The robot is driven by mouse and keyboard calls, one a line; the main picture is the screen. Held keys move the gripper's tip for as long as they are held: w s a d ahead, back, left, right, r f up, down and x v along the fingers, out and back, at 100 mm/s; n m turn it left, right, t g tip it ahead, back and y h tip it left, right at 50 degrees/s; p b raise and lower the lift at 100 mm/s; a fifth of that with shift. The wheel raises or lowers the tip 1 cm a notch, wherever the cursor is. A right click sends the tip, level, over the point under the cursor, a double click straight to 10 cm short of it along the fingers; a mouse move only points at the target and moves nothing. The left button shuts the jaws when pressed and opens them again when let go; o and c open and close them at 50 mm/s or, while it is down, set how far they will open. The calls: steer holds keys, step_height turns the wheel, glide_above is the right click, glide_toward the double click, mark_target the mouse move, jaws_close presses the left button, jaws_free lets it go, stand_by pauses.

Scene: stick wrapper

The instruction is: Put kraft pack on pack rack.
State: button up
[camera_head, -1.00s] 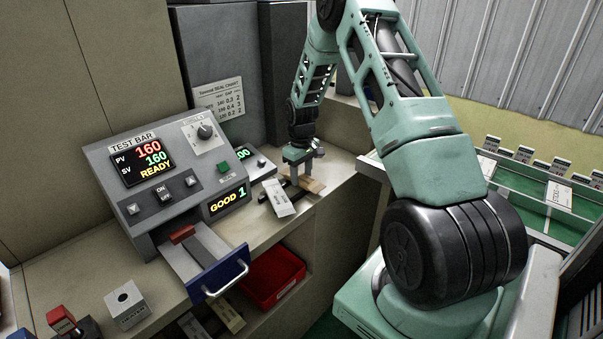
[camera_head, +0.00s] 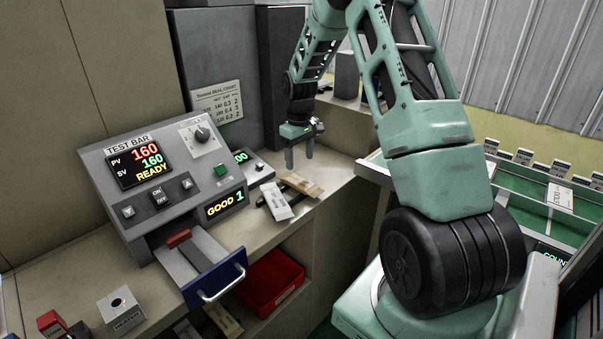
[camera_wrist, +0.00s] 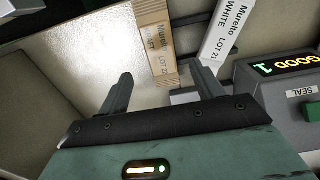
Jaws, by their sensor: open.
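The kraft pack (camera_head: 303,185), a flat tan stick printed "Mureito KRAFT", lies on the counter unit beside a white pack (camera_head: 276,203). In the wrist view the kraft pack (camera_wrist: 156,35) is upper centre, with dark rails (camera_wrist: 190,20) showing between it and the white pack (camera_wrist: 218,40). The rails look like a low rack under both packs; I cannot tell how fully the kraft pack rests on them. My gripper (camera_head: 299,160) is open and empty, pointing down above the kraft pack, apart from it. In the wrist view my gripper (camera_wrist: 161,75) shows its fingers spread.
The sealer labelled TEST BAR (camera_head: 150,175) stands left of the packs, its display reading READY and GOOD 1. Its blue-fronted drawer (camera_head: 215,278) is out. A red bin (camera_head: 270,282) sits below. A green-floored tray (camera_head: 530,195) is at right. Bare counter lies right of the packs.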

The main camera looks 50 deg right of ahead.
step_height(320, 180, up, 4)
steer(key=r, duration=0.1)
steer(key=s+a+r+n, duration=0.2)
steer(key=s+a, duration=0.1)
steer(key=a, duration=1.1)
steer(key=s+a+r+n, duration=0.2)
steer(key=a, duration=1.3)
steer(key=s+a+n, duration=0.2)
steer(key=s+a, duration=0.5)
steer(key=s, duration=0.5)
steer(key=s+a+n, duration=0.1)
steer(key=s+a, duration=0.6)
steer(key=s, duration=0.5)
steer(key=shift+n+y, duration=0.3)
steer(key=shift+n, duration=0.1)
steer(key=shift+w, duration=0.15)
